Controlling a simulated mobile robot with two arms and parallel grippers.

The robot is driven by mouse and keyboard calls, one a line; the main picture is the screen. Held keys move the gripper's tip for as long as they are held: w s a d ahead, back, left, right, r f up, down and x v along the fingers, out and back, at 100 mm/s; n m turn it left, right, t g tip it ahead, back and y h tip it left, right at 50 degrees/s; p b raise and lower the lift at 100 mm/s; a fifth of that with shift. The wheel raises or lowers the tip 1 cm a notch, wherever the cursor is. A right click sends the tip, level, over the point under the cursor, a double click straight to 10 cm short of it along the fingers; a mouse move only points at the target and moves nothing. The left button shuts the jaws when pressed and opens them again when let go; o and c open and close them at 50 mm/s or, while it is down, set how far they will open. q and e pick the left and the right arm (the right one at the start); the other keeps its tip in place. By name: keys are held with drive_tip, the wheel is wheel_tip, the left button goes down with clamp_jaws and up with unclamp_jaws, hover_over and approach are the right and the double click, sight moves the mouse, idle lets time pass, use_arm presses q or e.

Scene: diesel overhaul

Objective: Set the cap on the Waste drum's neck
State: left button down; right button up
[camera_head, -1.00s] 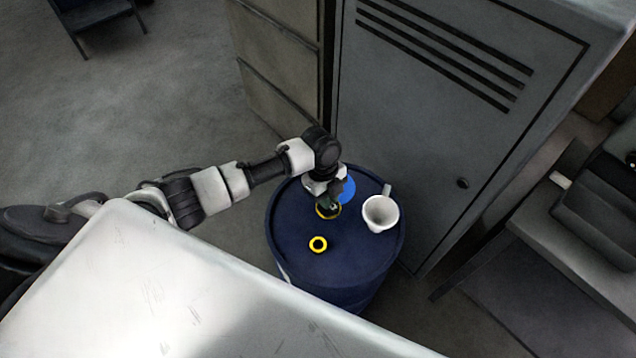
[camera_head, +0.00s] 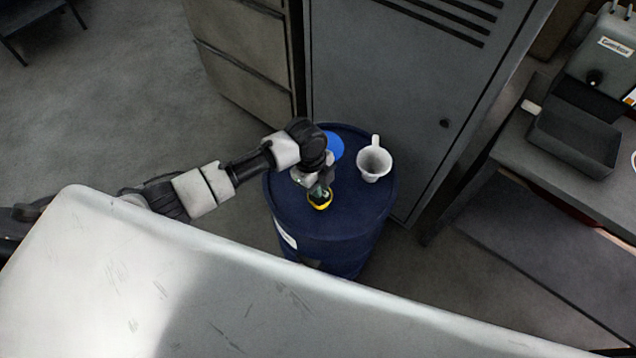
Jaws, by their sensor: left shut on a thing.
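The blue drum (camera_head: 358,215) stands in the middle of the head view, a white label on its side. My left gripper (camera_head: 320,192) points down over the drum top. It is shut on the cap (camera_head: 320,201), which shows as a small yellow and dark piece under the fingers. The cap is at or just above the spot of the drum's yellow-rimmed neck. The neck cannot be told apart from the cap here, and I cannot tell whether they touch. My right gripper is not in view.
A white mug-like funnel (camera_head: 374,164) and a blue round thing (camera_head: 333,146) are on the drum top near the gripper. A grey locker (camera_head: 400,90) stands close behind. A pale metal surface (camera_head: 230,290) fills the front. A bench with a dark tray (camera_head: 575,140) is at right.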

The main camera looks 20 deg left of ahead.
use_arm(q)
drive_tip(key=shift+f, duration=0.9)
drive_tip(key=shift+f, duration=0.55)
idle(1.5)
drive_tip(key=c, duration=1)
unclamp_jaws()
wheel_tip(320, 180, up, 11)
drive_tip(key=a, duration=0.2)
drive_tip(key=shift+w+f+p, duration=0.2)
drive_tip(key=shift+w+p, duration=0.15)
